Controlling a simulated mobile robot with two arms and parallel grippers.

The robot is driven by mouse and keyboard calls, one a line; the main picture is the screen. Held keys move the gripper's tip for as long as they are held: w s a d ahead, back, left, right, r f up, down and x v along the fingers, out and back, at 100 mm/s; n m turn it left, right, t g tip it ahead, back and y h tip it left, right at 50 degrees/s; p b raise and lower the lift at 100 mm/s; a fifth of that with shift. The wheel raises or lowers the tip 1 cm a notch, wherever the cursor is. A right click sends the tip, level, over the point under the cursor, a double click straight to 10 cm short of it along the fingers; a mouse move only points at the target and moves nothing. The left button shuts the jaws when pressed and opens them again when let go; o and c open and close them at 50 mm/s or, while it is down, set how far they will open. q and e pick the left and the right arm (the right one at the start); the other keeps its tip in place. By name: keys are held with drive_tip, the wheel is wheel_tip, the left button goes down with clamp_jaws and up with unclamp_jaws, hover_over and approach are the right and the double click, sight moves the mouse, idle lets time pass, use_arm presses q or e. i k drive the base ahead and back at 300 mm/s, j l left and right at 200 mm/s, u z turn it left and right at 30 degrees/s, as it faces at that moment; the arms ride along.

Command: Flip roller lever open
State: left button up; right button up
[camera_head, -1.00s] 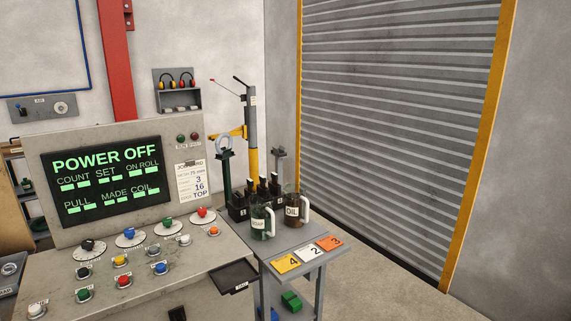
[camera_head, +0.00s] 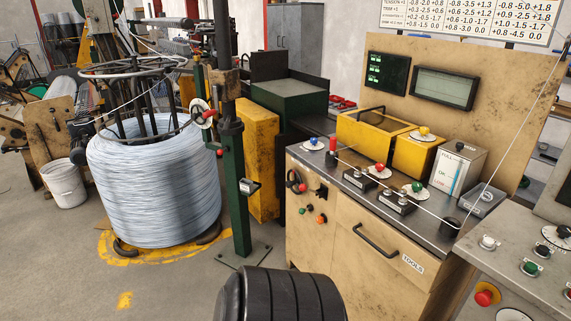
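A lever with an upright red grip (camera_head: 333,145) stands at the back left of the workbench top (camera_head: 440,222); it looks like the roller lever, but no label on it is readable. Two dark blocks with small metal rollers sit to its right, a left block (camera_head: 358,181) and a right block (camera_head: 396,203). A thin wire runs past them toward a dark round post (camera_head: 449,228), then up to the right. Whether the rollers are open or closed is too small to tell. Neither gripper is in view.
A large wire coil (camera_head: 155,190) stands on the floor at left, beside a green post (camera_head: 239,200). Yellow boxes (camera_head: 375,135) line the bench's back. A drawer handle (camera_head: 375,240) sticks out in front. A button console (camera_head: 525,262) stands at right.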

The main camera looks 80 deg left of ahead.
sight(302, 187)
drive_tip(key=u, duration=2.6)
drive_tip(key=i+j, duration=0.15)
drive_tip(key=i, duration=0.55)
drive_tip(key=i+j, duration=0.15)
drive_tip(key=i, duration=0.55)
drive_tip(key=i+j, duration=0.15)
drive_tip(key=i, duration=0.6)
